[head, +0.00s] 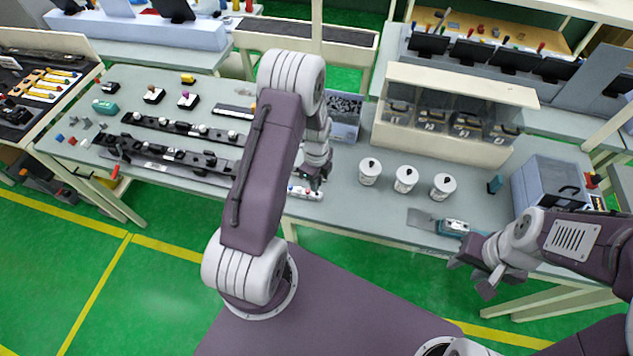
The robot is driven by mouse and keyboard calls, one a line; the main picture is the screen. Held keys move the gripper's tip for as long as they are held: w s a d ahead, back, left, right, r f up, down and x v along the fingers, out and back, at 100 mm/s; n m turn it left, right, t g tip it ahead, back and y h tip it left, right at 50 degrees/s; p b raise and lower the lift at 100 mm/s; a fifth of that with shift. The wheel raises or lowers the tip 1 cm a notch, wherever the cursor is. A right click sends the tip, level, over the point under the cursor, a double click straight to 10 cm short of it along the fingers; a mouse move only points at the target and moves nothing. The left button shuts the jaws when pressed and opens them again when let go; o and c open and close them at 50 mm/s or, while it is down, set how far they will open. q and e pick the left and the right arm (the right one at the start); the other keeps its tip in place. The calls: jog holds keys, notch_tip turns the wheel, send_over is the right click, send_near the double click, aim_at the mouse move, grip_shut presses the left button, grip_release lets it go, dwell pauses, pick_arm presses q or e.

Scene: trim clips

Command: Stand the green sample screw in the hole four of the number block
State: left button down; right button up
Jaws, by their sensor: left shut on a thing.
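The number block (305,193) is a small pale bar with a few coloured spots on top, near the front edge of the grey table. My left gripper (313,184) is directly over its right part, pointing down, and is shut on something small. The held thing is mostly hidden by the fingers. A speck of green shows there, which fits the green sample screw, but its tilt and whether it touches the block cannot be told. The hole numbers are too small to read. My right gripper (472,279) is open and empty, out past the table's front edge at the right.
Three white canisters (405,179) stand right of the block. A flat-bladed tool (452,227) lies near the front edge, and a grey box (545,185) stands at the right. Black rails (180,128) lie at the left, and a bin of dark parts (345,115) stands behind my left arm.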

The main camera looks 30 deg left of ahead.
pick_arm(q)
jog(key=shift+w+f, duration=0.1)
jog(key=shift+f, duration=0.15)
jog(key=shift+s+d+f+b, duration=0.15)
jog(key=shift+s+d+b, duration=0.05)
jog(key=shift+s+b, duration=0.2)
jog(key=shift+w+a+f, duration=0.15)
jog(key=shift+w+f, duration=0.1)
jog(key=shift+f, duration=0.2)
jog(key=shift+f+b, duration=0.15)
jog(key=shift+b, duration=0.2)
jog(key=shift+s+f, duration=0.1)
jog(key=shift+f, duration=0.1)
jog(key=shift+f, duration=0.1)
jog(key=shift+f+b, duration=0.25)
jog(key=shift+b, duration=0.15)
jog(key=shift+f, duration=0.1)
